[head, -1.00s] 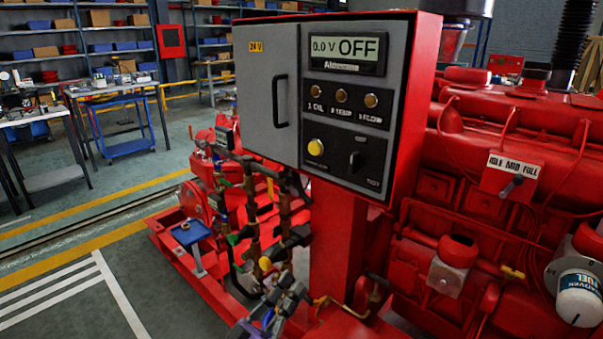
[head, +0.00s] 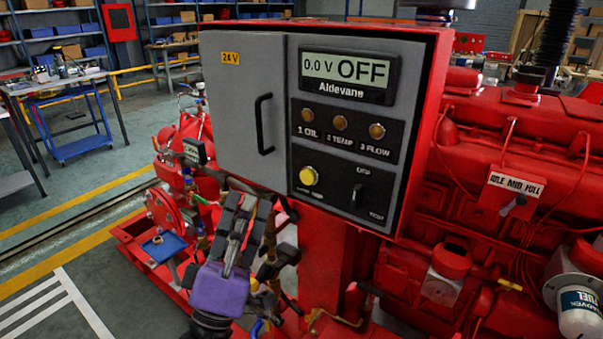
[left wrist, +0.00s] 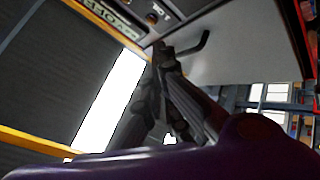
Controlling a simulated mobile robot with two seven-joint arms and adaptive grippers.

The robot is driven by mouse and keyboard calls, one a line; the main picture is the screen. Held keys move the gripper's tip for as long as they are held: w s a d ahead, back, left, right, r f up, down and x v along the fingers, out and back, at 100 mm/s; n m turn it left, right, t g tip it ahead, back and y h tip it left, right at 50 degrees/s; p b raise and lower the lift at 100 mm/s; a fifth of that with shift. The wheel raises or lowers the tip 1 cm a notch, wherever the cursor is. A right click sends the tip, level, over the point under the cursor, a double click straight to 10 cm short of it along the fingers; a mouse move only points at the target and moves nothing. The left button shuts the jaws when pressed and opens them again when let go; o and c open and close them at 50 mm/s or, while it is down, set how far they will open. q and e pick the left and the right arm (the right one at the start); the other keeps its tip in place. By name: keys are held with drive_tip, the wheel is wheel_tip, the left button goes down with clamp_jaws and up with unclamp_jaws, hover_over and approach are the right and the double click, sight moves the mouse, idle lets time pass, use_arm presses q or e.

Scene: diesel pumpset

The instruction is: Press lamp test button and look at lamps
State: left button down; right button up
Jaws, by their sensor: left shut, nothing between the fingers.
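The red control box (head: 425,130) has a grey door with a black handle (head: 263,123) and a front panel. Its display (head: 347,68) reads 0.0 V OFF. Three amber lamps, 1 OIL (head: 307,115), 2 TEMP (head: 340,123) and 3 FLOW (head: 376,131), look dull and unlit. A yellow push button (head: 309,176) sits below them; its label is too small to read. My left gripper (head: 245,202) is shut and empty, below and left of the button, apart from it. In the left wrist view its fingers (left wrist: 160,48) point toward the box. My right gripper is out of view.
A dark rotary switch (head: 356,196) is right of the button. Pipes and valves (head: 270,235) are close behind my left gripper. Open floor lies at left.

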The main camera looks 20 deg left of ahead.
sight(308, 177)
use_arm(q)
drive_tip(key=w+d+b, duration=0.1)
drive_tip(key=w+d, duration=0.2)
drive_tip(key=w, duration=0.5)
idle(0.5)
drive_tip(key=shift+d, duration=0.1)
idle(0.8)
drive_tip(key=shift+w, duration=0.15)
idle(0.3)
drive_tip(key=shift+w+d, duration=0.15)
drive_tip(key=shift+w, duration=0.15)
